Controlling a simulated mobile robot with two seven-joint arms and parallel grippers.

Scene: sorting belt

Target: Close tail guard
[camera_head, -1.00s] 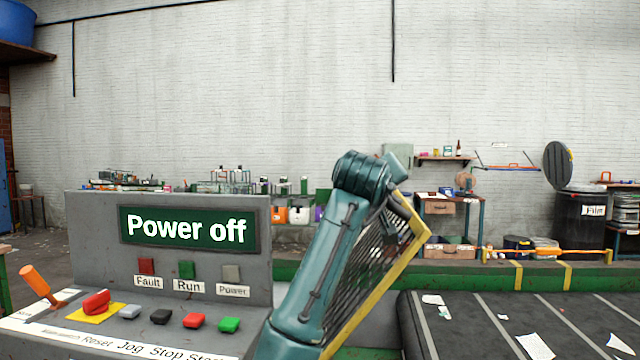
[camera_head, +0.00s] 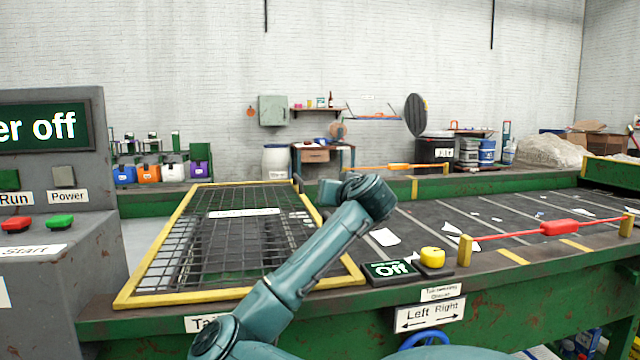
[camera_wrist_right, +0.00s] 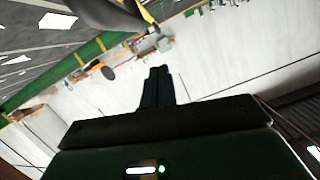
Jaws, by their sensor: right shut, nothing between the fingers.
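The tail guard (camera_head: 152,262), a yellow frame with dark wire mesh, lies flat or nearly flat over the tail end of the belt in the head view. A white label strip is on its mesh. My teal right arm crosses in front of its right side and hides part of the frame there. My right gripper (camera_wrist_right: 157,75) shows in the wrist view with its fingers together and nothing between them. In the head view its fingertips cannot be made out. My left gripper is out of view.
The grey control panel (camera_head: 85,185) stands at the left. Right of the guard are an "Off" display (camera_head: 392,270), a yellow button (camera_head: 432,257) and a red handle on a cord (camera_head: 560,227). Paper scraps lie on the dark belt (camera_head: 480,215).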

